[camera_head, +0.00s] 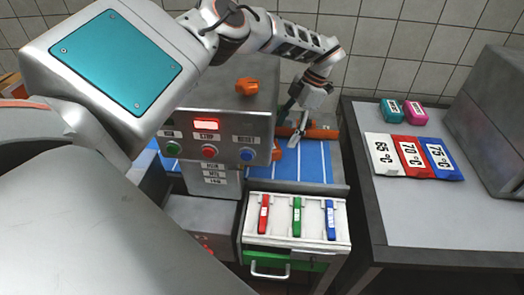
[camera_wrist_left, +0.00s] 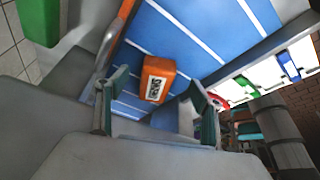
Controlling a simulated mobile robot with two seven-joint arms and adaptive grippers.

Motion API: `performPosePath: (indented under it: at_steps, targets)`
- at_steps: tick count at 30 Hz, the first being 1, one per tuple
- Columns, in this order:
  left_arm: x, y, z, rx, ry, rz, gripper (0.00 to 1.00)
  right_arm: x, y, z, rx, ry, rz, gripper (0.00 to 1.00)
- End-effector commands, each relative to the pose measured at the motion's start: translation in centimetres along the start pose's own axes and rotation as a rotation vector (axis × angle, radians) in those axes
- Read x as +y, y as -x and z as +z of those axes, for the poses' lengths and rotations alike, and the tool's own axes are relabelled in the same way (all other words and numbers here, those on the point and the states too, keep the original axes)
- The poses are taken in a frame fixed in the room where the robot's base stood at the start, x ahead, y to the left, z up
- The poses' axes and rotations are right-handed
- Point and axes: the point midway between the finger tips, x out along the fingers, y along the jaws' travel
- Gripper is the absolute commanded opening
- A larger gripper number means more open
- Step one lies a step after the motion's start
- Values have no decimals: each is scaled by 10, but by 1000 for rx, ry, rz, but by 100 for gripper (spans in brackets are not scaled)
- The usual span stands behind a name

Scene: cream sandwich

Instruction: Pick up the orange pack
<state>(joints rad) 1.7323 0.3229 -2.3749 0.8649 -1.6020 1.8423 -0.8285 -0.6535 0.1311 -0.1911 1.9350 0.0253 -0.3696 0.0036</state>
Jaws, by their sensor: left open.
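The orange pack (camera_wrist_left: 157,76) lies on the blue conveyor belt with white lines (camera_wrist_left: 185,30) and has a white label with dark lettering. In the head view only a bit of orange, likely the pack (camera_head: 277,153), shows beside the grey control box, which hides the rest. My left gripper (camera_head: 292,122) reaches down over the belt behind the box. In the wrist view the left gripper (camera_wrist_left: 156,92) is open, its fingers on either side of the view of the pack, with no clear contact. My right gripper is not in view.
The grey control box (camera_head: 255,125) has buttons and an orange knob (camera_head: 247,87) on top. A white tray (camera_head: 272,232) holds red, green and blue items. The right table (camera_head: 430,215) holds white, red and blue temperature packs (camera_head: 412,157), and teal and pink packs (camera_head: 416,113).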

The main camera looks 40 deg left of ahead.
Motion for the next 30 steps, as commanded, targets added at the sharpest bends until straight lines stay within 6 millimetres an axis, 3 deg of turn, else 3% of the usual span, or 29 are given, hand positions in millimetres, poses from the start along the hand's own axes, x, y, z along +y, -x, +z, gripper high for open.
performPosePath:
  at_steps: [9,19,20,24,30]
  targets:
    - [-1,-42,-5,2,-1,-3,67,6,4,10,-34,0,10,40]
    - [0,-50,-4,0,-1,-1,67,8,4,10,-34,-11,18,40]
    - [0,-50,-4,0,-1,-1,61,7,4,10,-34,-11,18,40]
    - [0,-50,-4,0,-1,-1,25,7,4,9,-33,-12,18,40]
    - [0,-49,-4,0,-1,-1,24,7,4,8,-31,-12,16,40]
